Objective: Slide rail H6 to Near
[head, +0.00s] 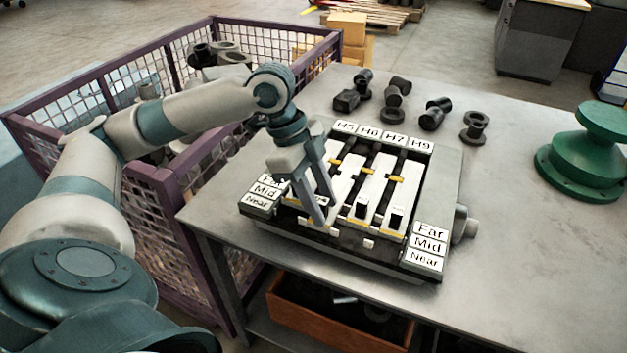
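The rail unit (436,205) is a dark block with white rails side by side on the grey bench. Labels stand along its back edge; the second from the left (370,132) looks like H6 or H8, too small to be sure. Far, Mid and Near plates stand at its left (257,201) and right (425,262) sides. My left gripper (325,211) points down over the left-hand rails at the Near end. Its fingertips are around or beside a dark knob there; contact is unclear. The gripper hides part of the left rails. My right gripper is out of view.
A purple mesh crate (160,178) with dark parts stands left of the bench, under my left arm. Several black parts (432,119) lie behind the unit. A green flanged part (583,165) stands at right. The bench's (520,260) front right is clear.

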